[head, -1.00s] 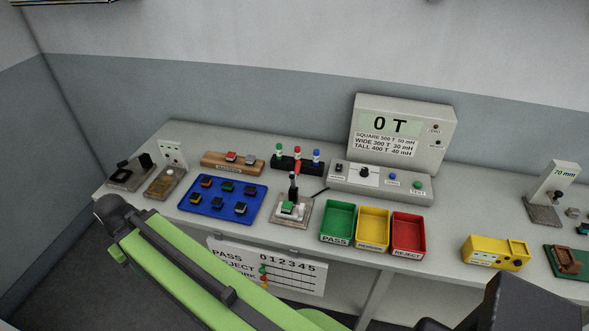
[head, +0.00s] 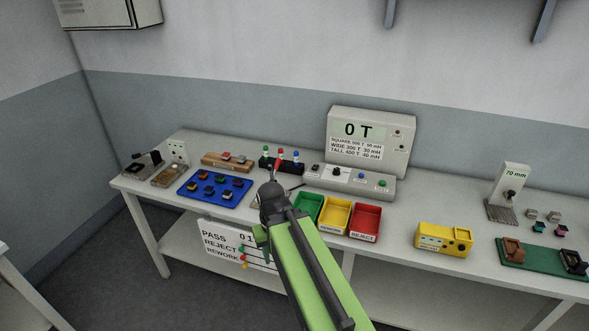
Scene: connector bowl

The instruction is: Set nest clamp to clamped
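The nest clamp's red handle (head: 277,164) stands roughly upright behind the dark end joint of my arm, in the middle of the bench. Most of the clamp's base and the nest under it are hidden by my arm, so I cannot see what the clamp presses on. My green and dark grey arm reaches up from the bottom of the head view, and its dark joint overlaps the clamp in the picture. My gripper's fingers do not show. I cannot tell whether anything touches the handle.
A blue tray (head: 188,191) with several connectors lies left of the clamp. Green (head: 310,204), yellow (head: 336,217) and red (head: 366,220) bins stand to its right. A tester (head: 401,171) reading 0 T stands behind. A sign (head: 214,231) hangs at the bench's front.

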